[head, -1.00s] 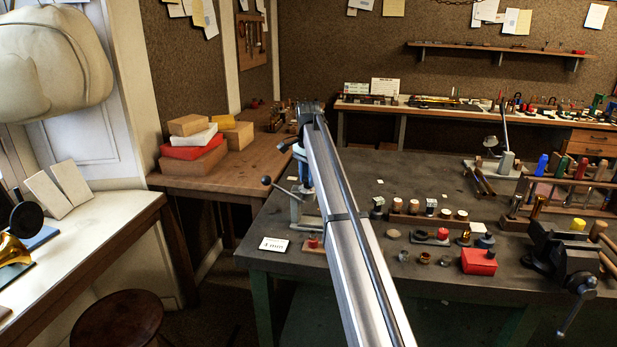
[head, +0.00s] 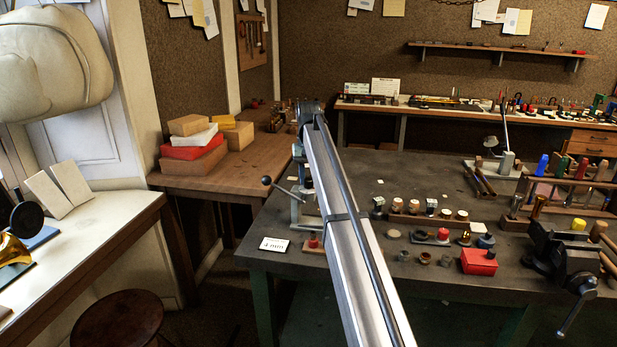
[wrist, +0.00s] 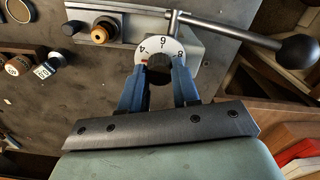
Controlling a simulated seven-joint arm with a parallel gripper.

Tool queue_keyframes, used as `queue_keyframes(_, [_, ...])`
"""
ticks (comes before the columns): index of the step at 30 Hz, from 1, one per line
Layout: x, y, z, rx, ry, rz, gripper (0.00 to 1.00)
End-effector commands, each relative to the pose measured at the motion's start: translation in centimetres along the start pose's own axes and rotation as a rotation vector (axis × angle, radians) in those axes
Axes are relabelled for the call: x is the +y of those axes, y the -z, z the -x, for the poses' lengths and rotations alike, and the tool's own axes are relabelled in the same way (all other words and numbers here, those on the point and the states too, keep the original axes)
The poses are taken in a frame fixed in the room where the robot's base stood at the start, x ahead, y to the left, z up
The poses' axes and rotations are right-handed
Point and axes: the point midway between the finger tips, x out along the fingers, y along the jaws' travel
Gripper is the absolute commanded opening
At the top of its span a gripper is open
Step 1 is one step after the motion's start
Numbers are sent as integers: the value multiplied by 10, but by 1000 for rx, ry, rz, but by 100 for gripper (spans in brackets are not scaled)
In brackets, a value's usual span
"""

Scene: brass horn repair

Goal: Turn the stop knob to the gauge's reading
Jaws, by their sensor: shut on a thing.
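In the wrist view my gripper (wrist: 158,78) has its two blue fingers closed on the dark stop knob (wrist: 159,68). A white dial (wrist: 152,50) around the knob carries black numerals; a 4 shows on the left, a 6 near the top and an 8 on the right. The fingers hide the lower part of the dial. In the head view my arm hides the knob and most of the gripper. A white card (head: 272,244) at the bench's front left corner seems to read 4 mm. I cannot make out a gauge's face.
A lever with a black ball end (wrist: 298,50) reaches right, close to the gripper; it also shows in the head view (head: 267,181). A round brass-topped part (wrist: 100,33) sits left of the dial. A red box (head: 479,261) and several small parts stand right of my arm.

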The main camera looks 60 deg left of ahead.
Motion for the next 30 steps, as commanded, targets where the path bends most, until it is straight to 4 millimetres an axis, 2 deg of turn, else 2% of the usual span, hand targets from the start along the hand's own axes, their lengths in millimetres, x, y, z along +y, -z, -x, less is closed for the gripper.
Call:
queue_keyframes(6, [0,0,0,-1,0,187,0])
queue_keyframes(15, [0,-1,0,-1,0,374,0])
queue_keyframes(30, [0,-1,0,-1,0,468,0])
